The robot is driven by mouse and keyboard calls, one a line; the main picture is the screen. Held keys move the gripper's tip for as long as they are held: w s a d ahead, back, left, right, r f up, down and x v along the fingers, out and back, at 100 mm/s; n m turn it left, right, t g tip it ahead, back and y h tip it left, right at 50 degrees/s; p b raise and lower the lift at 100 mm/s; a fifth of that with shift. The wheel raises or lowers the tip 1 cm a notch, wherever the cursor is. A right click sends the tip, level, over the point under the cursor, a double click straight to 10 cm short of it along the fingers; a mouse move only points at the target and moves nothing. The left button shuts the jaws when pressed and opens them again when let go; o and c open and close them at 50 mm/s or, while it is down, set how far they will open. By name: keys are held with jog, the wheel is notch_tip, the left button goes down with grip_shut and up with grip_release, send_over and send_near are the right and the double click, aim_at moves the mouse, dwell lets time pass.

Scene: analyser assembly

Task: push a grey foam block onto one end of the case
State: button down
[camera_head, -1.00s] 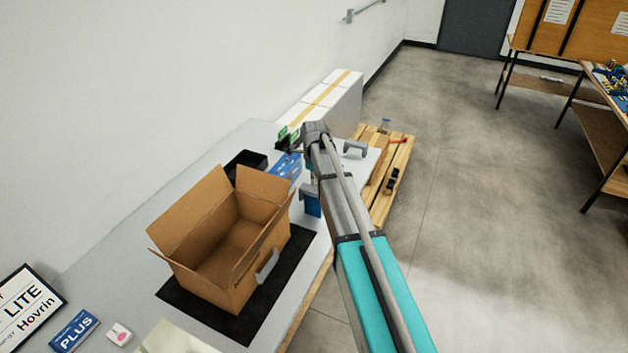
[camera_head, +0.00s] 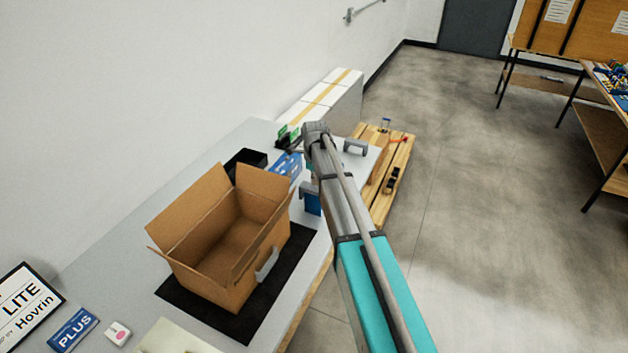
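A blue case (camera_head: 312,205) stands on the grey table just left of my arm, partly covered by it. A grey piece (camera_head: 308,187), which looks like a foam block, is at the top of the blue case; I cannot tell how it is seated. Another grey U-shaped block (camera_head: 355,147) stands at the far end of the table, right of my arm.
An open cardboard carton (camera_head: 205,285) stands on a black mat (camera_head: 190,302). A black tray (camera_head: 246,160) and blue printed packs (camera_head: 287,166) lie behind it. White boxes (camera_head: 335,90) and a wooden pallet (camera_head: 404,160) are beyond the table.

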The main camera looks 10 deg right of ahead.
jog(key=shift+f+b, duration=0.8)
jog(key=shift+f, duration=0.05)
dwell(1.1)
jog(key=shift+r, duration=0.1)
jog(key=shift+r+p, duration=2.95)
jog(key=shift+p, duration=0.1)
jog(key=s+n, duration=2.5)
jog(key=s, duration=0.4)
